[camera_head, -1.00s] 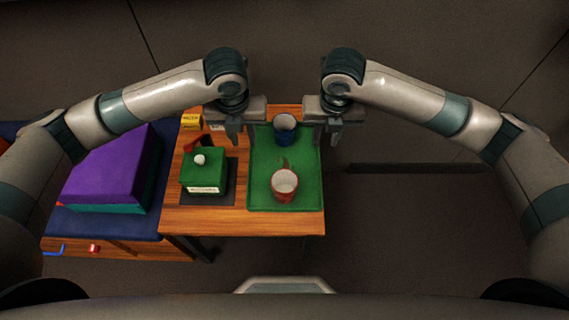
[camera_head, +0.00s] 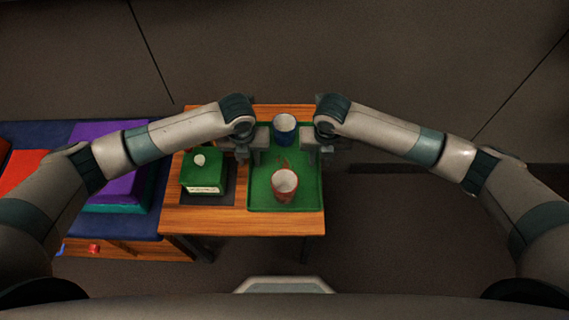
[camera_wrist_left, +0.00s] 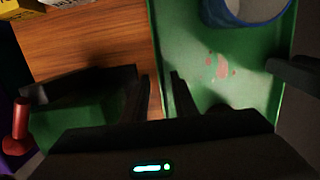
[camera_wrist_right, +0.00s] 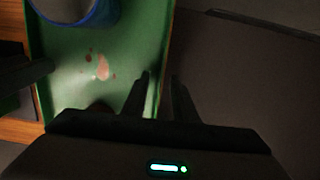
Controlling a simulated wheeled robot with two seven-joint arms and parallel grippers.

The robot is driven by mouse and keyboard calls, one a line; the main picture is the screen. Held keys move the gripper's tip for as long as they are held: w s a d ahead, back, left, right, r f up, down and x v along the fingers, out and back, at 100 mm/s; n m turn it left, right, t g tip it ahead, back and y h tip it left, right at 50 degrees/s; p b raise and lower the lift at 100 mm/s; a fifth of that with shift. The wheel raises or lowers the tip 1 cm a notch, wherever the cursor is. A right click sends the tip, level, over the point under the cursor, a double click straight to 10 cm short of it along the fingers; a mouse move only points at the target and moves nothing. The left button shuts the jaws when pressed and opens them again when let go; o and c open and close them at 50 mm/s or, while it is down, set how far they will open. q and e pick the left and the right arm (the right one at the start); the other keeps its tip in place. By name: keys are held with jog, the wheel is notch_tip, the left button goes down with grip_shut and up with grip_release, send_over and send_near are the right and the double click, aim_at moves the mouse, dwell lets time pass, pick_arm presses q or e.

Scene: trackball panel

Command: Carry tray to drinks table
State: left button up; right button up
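The green tray (camera_head: 258,202) lies on the wooden table (camera_head: 240,222). A blue cup (camera_head: 284,137) stands at its far end and a red cup (camera_head: 284,192) nearer me; small reddish marks lie between them. My left gripper (camera_head: 256,156) is at the tray's left rim; in the left wrist view its fingers (camera_wrist_left: 162,95) stand apart on either side of the rim (camera_wrist_left: 158,60). My right gripper (camera_head: 311,157) is at the right rim; in the right wrist view its fingers (camera_wrist_right: 158,92) are apart with the rim (camera_wrist_right: 169,40) between them. I cannot identify a separate drinks table.
A green box with a white ball (camera_head: 201,171) stands on a dark mat left of the tray. Further left is a blue-topped bench (camera_head: 70,238) with purple (camera_head: 108,190) and red (camera_head: 22,172) blocks. Floor (camera_head: 400,240) shows right of the table, with a dark bar (camera_head: 420,168).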

pick_arm(q)
grip_shut()
pick_arm(e)
grip_shut()
pick_arm(q)
jog(key=shift+r, duration=0.2)
pick_arm(e)
jog(key=shift+r, duration=0.2)
